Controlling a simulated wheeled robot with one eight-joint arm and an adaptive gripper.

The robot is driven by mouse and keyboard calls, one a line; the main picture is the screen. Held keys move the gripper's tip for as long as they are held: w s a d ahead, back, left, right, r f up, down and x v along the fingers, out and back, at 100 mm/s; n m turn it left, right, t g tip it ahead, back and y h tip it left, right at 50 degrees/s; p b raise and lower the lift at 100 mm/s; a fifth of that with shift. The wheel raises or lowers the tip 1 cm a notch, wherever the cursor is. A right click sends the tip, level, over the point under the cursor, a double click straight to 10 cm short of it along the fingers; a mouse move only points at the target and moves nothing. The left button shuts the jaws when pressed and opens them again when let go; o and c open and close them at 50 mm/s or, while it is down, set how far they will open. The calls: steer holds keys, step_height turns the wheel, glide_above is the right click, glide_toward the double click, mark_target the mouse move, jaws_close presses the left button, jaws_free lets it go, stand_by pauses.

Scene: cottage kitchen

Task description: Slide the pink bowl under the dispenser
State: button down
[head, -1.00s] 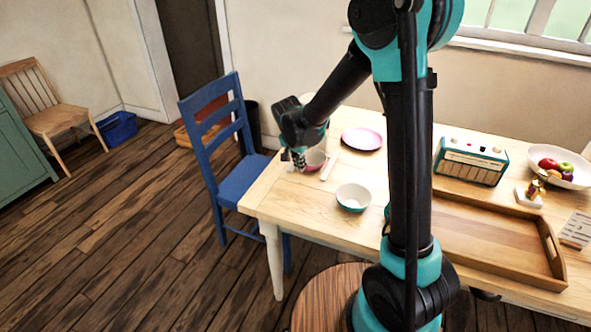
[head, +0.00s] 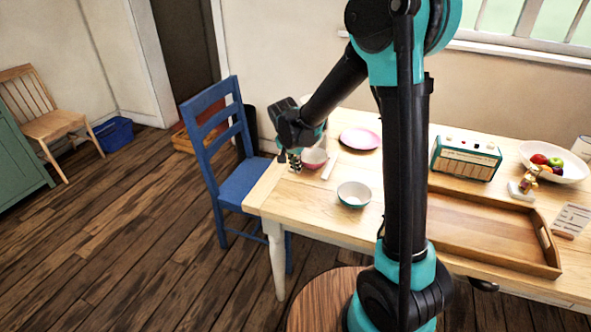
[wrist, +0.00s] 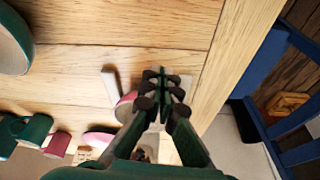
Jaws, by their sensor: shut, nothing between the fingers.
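The pink bowl (head: 314,159) stands at the far left of the wooden table, partly hidden by my arm. In the wrist view part of its rim (wrist: 125,106) shows beside my fingers. My gripper (head: 294,162) is shut and empty, low over the table on the bowl's left; in the wrist view its fingertips (wrist: 163,88) meet. I cannot tell whether they touch the bowl. I cannot make out the dispenser for certain; a dark green object (wrist: 33,130) with a maroon cylinder (wrist: 57,145) shows at the left of the wrist view.
A white strip (head: 329,167) lies just right of the pink bowl. A pink plate (head: 361,139) lies behind, and a teal-and-white bowl (head: 354,194) stands nearer. A radio (head: 466,158) and tray (head: 485,236) are to the right. A blue chair (head: 240,180) stands by the left edge.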

steer(key=v, duration=0.9)
steer(key=s+d+f+n, duration=0.2)
steer(key=s+d, duration=0.4)
steer(key=d, duration=0.1)
steer(key=s+d+f+n+y, duration=0.1)
steer(key=s+d+f, duration=0.2)
steer(key=s+d, duration=0.4)
steer(key=s+d+f+n+t, duration=0.1)
steer(key=s+d+f+n, duration=0.1)
steer(key=s+d, duration=0.4)
steer(key=shift+s+d+f+n+y, duration=0.3)
steer(key=shift+s+d+f, duration=0.15)
steer(key=shift+f, duration=0.25)
steer(key=shift+s+d+f, duration=0.15)
steer(key=shift+s+f, duration=0.1)
steer(key=shift+s, duration=0.15)
